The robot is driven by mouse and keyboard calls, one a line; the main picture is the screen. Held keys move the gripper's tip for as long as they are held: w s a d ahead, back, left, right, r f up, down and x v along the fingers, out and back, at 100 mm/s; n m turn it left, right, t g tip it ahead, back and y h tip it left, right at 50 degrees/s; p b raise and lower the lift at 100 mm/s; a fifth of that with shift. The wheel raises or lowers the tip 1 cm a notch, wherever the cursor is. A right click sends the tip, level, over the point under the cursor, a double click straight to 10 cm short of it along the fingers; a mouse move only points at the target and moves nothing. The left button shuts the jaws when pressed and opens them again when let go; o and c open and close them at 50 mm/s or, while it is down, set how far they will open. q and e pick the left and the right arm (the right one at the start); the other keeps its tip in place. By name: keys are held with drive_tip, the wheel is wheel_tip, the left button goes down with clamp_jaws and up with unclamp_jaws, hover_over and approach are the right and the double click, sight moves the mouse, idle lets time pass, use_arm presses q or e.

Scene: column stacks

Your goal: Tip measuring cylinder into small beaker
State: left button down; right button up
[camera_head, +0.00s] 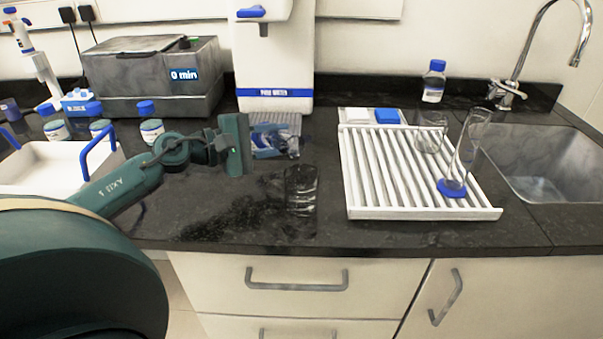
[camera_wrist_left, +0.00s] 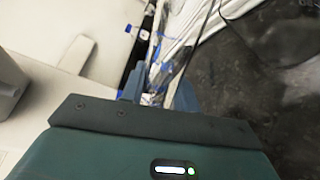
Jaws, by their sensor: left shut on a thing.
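A small clear beaker (camera_head: 301,187) stands on the dark counter, in front of the water dispenser. My left gripper (camera_head: 276,142) is just behind and left of it, with blue fingers shut on a clear glass vessel (camera_head: 293,149). Only a small part of this vessel shows, so I cannot tell its full shape or tilt; it also shows between the fingers in the left wrist view (camera_wrist_left: 154,98). A clear measuring cylinder (camera_head: 464,150) with a blue base stands on the white draining rack at the right. My right gripper is not in view.
The ribbed white rack (camera_head: 354,205) also holds another glass beaker (camera_head: 431,136). A sink (camera_head: 550,165) lies at the far right, with a blue-capped bottle (camera_head: 434,82) behind the rack. A white tray (camera_head: 50,168) and blue-capped jars stand left. The counter's front is clear.

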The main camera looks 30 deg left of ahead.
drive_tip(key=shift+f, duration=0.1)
use_arm(q)
drive_tip(key=shift+r+m+p, duration=0.25)
drive_tip(key=shift+m+p, duration=0.05)
drive_tip(key=shift+m, duration=0.1)
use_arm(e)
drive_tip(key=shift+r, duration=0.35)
use_arm(q)
drive_tip(key=shift+d+r+m+p, duration=0.15)
drive_tip(key=shift+r+m+p, duration=0.05)
drive_tip(key=shift+m+p, duration=0.1)
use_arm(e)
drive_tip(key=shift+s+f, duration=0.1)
use_arm(q)
drive_tip(key=shift+s+d+r+m+p, duration=0.15)
drive_tip(key=shift+r+m+p, duration=0.15)
drive_tip(key=shift+p, duration=0.1)
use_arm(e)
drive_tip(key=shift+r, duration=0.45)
use_arm(q)
drive_tip(key=shift+r+m+y, duration=0.3)
drive_tip(key=shift+r+m, duration=0.05)
drive_tip(key=shift+m, duration=0.05)
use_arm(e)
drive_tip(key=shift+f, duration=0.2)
use_arm(q)
drive_tip(key=shift+a+r, duration=0.15)
drive_tip(key=shift+a, duration=0.05)
